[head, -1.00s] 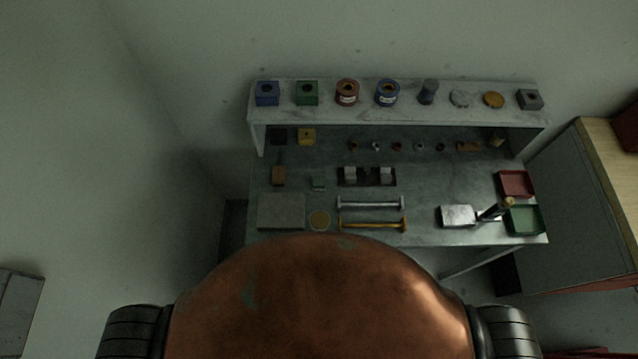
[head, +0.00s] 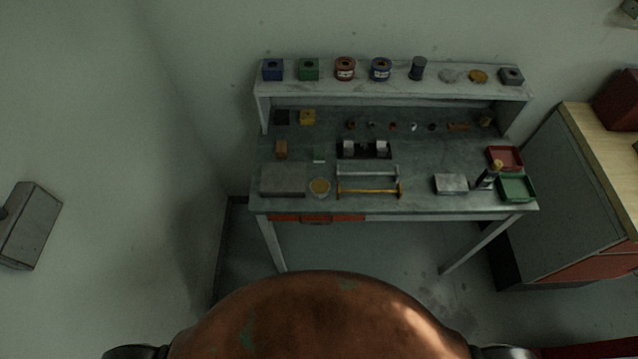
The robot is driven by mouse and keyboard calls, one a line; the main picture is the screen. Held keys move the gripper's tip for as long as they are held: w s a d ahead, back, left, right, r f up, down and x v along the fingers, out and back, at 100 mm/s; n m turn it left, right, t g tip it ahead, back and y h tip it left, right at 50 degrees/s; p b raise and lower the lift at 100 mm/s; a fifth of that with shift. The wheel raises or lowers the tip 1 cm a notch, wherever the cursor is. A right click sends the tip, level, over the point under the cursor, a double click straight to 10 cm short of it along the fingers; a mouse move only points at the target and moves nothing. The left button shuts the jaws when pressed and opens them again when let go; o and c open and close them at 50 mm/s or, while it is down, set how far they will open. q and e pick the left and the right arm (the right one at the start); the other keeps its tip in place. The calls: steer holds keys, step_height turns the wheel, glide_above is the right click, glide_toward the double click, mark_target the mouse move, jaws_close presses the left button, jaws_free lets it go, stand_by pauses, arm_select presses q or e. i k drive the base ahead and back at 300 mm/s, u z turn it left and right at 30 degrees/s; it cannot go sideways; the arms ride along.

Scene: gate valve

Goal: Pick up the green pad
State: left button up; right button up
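A small, dull green piece that looks like the green pad (head: 319,154) lies on the workbench top (head: 300,207), left of the middle. It is right of a small brown block (head: 281,150) and behind a round yellowish disc (head: 320,188). It is small and dim in the head view, so its detail is hard to tell. Neither of my grippers shows; my copper body fills the bottom middle, well apart from the bench.
A green box (head: 309,69) stands among several items on the raised shelf (head: 400,93). A green tray (head: 517,189) and a red tray (head: 505,158) sit at the bench's right end. A grey cabinet (head: 570,200) stands right of the bench. Floor shows before the bench.

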mark_target(318, 154)
steer(key=k, duration=0.3)
steer(key=z, duration=1.3)
steer(key=i, duration=1.65)
steer(key=u, duration=1.95)
